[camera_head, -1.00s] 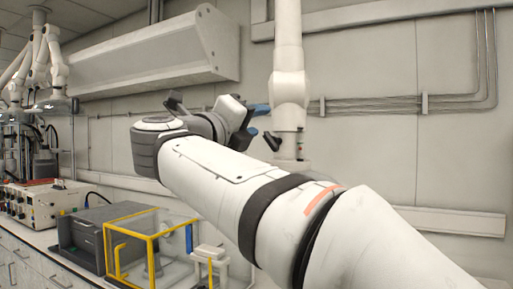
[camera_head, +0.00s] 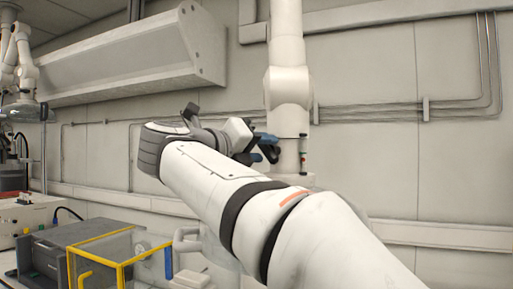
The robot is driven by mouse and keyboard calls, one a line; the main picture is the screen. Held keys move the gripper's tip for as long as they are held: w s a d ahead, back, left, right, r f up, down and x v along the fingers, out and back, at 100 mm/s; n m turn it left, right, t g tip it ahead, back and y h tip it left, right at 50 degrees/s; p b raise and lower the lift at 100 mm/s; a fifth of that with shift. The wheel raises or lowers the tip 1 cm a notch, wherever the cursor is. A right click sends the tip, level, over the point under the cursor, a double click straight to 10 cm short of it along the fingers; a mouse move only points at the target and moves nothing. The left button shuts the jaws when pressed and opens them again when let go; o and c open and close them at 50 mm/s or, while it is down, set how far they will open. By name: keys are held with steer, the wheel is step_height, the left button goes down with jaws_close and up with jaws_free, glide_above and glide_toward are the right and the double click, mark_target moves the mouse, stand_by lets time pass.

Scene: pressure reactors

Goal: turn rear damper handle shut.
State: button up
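A white vertical extraction arm (camera_head: 287,88) hangs in front of the back wall. A small dark handle (camera_head: 276,146) shows at its left side, and a thin dark rod runs from there to the tube. I take this to be the rear damper handle. My gripper (camera_head: 270,147) has blue fingertips that point right, one above the other, with the dark handle at their tips. I cannot tell whether the fingers touch it or only stand around it. My arm hides the lower part of the tube.
A yellow-edged clear box (camera_head: 122,262) and a grey box (camera_head: 48,250) stand on the bench at lower left. A grey-white hood (camera_head: 130,62) juts from the wall at upper left. More white arms hang at the far left. The wall right of the tube carries pipes.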

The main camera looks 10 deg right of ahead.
steer(key=shift+x, duration=0.85)
steer(key=shift+c, duration=0.2)
steer(key=c, duration=0.8)
steer(key=shift+b, duration=0.3)
steer(key=m+b, duration=0.3)
steer(key=shift+s+f+m, duration=0.1)
steer(key=shift+s+m, duration=0.05)
steer(key=shift+m, duration=0.25)
steer(key=shift+s+d+m+b, duration=0.1)
steer(key=shift+d+m+b, duration=0.05)
steer(key=shift+m+b, duration=1.95)
steer(key=shift+r+m+p, duration=0.25)
steer(key=shift+m+p, duration=0.05)
steer(key=shift+m, duration=0.1)
